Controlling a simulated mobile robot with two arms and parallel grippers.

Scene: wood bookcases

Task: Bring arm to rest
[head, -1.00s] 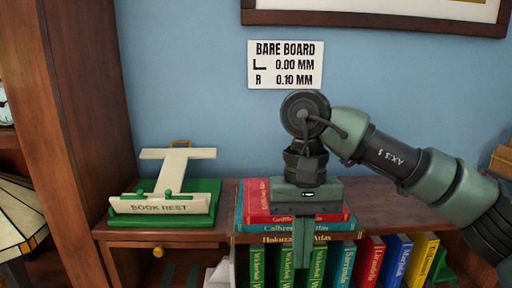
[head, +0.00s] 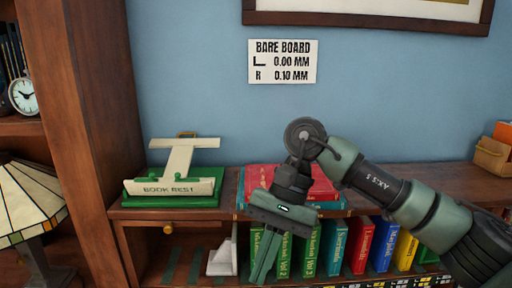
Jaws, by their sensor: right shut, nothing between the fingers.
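My right arm comes in from the right in the head view. My right gripper (head: 262,262) points down and tilts a little to the left, with its fingers together and nothing between them. It hangs in front of the low bookcase, over a stack of flat books and the upright green books. The stack's top red book (head: 318,184) is partly hidden behind the gripper and wrist. My left gripper is not in view.
A book rest (head: 175,202) stands on the bookcase top at left. Upright books, including a red one (head: 361,246), fill the shelf below. A stained-glass lamp (head: 25,205) and clock (head: 23,96) are at far left. A wooden box (head: 492,154) sits at the right.

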